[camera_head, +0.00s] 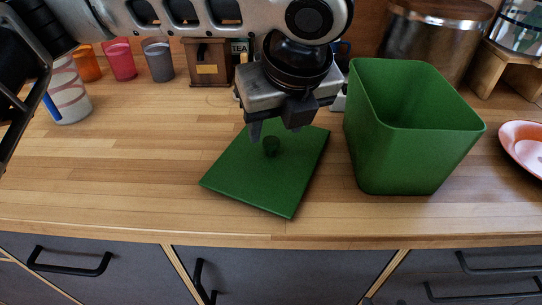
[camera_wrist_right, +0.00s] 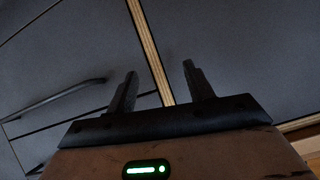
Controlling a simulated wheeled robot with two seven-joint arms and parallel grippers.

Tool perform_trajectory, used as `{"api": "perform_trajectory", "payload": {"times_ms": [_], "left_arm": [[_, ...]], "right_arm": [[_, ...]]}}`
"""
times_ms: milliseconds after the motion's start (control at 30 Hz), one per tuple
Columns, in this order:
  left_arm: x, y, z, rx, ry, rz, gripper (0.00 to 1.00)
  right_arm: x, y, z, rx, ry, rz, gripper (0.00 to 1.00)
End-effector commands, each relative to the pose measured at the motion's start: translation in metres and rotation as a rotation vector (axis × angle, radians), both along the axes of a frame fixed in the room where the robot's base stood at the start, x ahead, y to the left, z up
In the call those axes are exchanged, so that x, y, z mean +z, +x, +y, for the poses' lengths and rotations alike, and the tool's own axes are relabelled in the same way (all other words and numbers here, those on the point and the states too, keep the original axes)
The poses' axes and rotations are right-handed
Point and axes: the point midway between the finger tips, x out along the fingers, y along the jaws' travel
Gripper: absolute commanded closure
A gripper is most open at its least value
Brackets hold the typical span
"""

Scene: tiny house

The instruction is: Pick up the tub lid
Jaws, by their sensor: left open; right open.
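The tub lid (camera_head: 255,180) is a flat green square with a small round knob (camera_head: 271,147) on top. It lies on the wooden counter left of the open green tub (camera_head: 410,150). My left gripper (camera_head: 275,128) is open, pointing down just over the far part of the lid, with its fingers close to the knob. Whether they touch the lid is unclear. The gripper hides part of the lid's far edge. My right gripper (camera_wrist_right: 160,72) is open and empty in the right wrist view, in front of the grey cabinet fronts. It is not in the head view.
Colored cups (camera_head: 120,58), a striped cup (camera_head: 68,95) and a wooden tea box (camera_head: 208,62) stand at the back left. An orange plate (camera_head: 523,145) lies at the right edge. A wooden-lidded canister (camera_head: 430,35) stands behind the tub. The counter's front left is clear.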

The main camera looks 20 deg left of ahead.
Motion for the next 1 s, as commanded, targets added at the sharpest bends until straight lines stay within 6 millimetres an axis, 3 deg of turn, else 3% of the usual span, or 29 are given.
{"api": "perform_trajectory", "payload": {"times_ms": [300, 567, 767, 1000], "left_arm": [[-0.04, 0.014, 0.011, 0.001, 0.001, 0.002, 0.52], [-0.043, 0.016, 0.012, -0.001, 0.001, 0.001, 0.52], [-0.043, 0.015, 0.012, -0.001, 0.001, 0.001, 0.99], [-0.042, 0.016, 0.012, -0.001, 0.0, 0.0, 0.99]], "right_arm": [[0.0, 0.002, 0.0, 0.0, 0.001, -0.016, 0.48], [0.001, 0.003, 0.001, 0.001, 0.001, -0.02, 0.48], [0.0, 0.002, 0.001, 0.001, 0.0, -0.018, 0.48], [-0.001, 0.002, 0.001, 0.002, 0.001, -0.015, 0.48]]}}
